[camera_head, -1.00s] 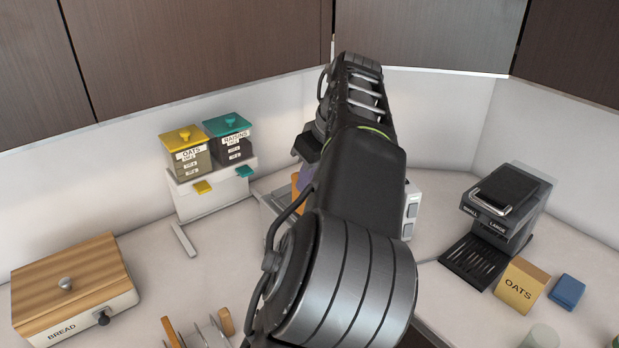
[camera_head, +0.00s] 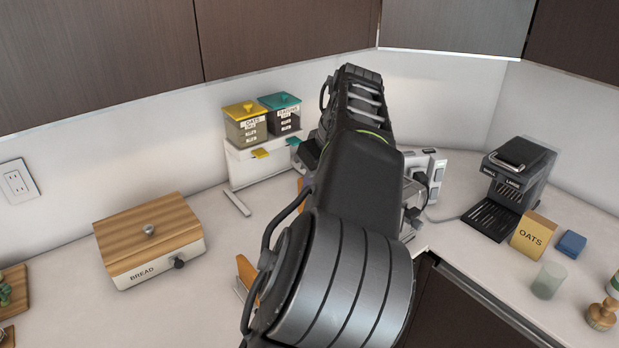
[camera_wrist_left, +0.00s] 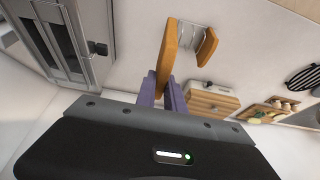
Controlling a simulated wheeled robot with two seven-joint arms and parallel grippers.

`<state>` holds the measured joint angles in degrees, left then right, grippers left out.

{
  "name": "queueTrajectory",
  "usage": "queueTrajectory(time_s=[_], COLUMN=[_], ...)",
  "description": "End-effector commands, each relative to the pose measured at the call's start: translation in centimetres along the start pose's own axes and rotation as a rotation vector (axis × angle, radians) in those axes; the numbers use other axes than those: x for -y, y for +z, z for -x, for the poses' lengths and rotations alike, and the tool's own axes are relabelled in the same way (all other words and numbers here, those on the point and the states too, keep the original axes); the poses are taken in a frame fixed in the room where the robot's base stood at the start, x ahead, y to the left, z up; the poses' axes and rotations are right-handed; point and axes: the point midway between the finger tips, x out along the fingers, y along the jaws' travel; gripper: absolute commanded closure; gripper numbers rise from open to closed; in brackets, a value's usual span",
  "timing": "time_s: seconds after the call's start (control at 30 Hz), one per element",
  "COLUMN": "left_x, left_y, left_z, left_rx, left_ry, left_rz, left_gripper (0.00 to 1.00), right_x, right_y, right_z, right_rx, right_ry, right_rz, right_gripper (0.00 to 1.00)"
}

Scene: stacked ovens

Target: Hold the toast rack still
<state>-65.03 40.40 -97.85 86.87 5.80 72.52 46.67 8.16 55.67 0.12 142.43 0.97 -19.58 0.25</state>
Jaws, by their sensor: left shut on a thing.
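My right gripper is out of view.
A bread box (camera_head: 150,240) stands on the counter at left. Two lidded canisters (camera_head: 247,128) sit on a white stand at the back. A black coffee machine (camera_head: 512,180), an oats box (camera_head: 532,236), a blue block (camera_head: 571,243) and a cup (camera_head: 548,280) stand at right.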

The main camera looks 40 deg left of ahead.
Motion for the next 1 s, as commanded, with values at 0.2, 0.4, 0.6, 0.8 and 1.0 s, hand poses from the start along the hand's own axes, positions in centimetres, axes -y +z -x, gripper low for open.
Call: queueTrajectory(time_s=[0.2,0.4,0.6,0.8,1.0], left_x=[-1.7,-4.0,-6.4,-7.8,-8.4], left_y=[2.2,6.2,12.4,18.2,22.3], left_z=[-3.1,-6.8,-10.2,-11.7,-12.0], left_rx=[0.0,-0.003,-0.011,-0.02,-0.027], left_ry=[0.068,0.171,0.303,0.418,0.494], left_rz=[-0.166,-0.414,-0.73,-1.003,-1.186], left_gripper=[1.0,1.0,1.0,1.0,1.0], right_x=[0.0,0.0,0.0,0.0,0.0], right_y=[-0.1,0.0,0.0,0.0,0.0], right_z=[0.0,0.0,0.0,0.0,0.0], right_rx=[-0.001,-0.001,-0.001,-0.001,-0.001], right_ry=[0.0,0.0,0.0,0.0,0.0], right_rz=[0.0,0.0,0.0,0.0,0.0], right_gripper=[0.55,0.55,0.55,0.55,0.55])
